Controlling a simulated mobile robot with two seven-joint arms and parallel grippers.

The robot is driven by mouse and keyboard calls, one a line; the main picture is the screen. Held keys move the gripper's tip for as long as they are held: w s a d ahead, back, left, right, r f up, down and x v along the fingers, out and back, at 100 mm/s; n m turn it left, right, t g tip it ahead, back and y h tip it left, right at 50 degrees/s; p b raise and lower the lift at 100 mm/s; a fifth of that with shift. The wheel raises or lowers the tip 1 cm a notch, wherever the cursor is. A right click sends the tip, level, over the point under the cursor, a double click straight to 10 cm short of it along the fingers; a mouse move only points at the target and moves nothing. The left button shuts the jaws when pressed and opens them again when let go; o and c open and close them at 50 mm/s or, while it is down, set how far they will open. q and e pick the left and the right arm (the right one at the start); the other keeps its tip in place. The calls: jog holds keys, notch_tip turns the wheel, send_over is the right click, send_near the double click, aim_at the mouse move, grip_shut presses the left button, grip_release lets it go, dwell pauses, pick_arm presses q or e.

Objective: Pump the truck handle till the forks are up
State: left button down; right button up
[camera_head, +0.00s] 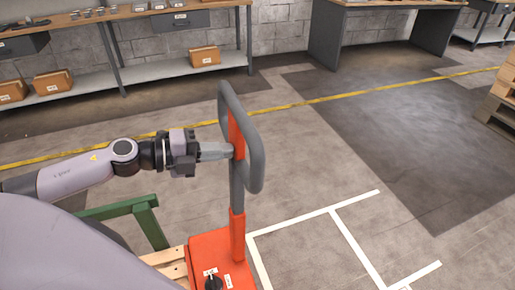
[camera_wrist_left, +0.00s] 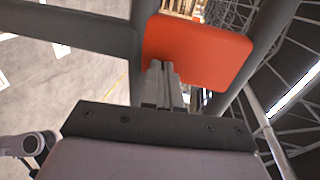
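The truck handle (camera_head: 256,150) is a tall grey loop with an orange plate (camera_head: 236,132) inside it. It rises nearly upright from the orange truck body (camera_head: 238,270), which has a black knob on top. My left gripper (camera_head: 228,151) reaches in from the left, level with the lower part of the loop, its tips at the orange plate. In the left wrist view my gripper's fingers (camera_wrist_left: 163,72) are close together in front of the orange plate (camera_wrist_left: 200,52), with nothing clearly seen between them. The forks are hidden. My right gripper is out of view.
Wooden slats (camera_head: 172,264) and a green frame (camera_head: 150,224) stand left of the truck body. White lines (camera_head: 300,225) mark open floor to the right. A workbench with a shelf (camera_head: 150,76) is at the back left. Stacked pallets (camera_head: 503,95) stand at the right edge.

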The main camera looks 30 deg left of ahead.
pick_arm(q)
jog(key=p+x, duration=0.2)
jog(key=x, duration=0.7)
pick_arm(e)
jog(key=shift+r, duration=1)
pick_arm(q)
jog(key=shift+s+f, duration=0.1)
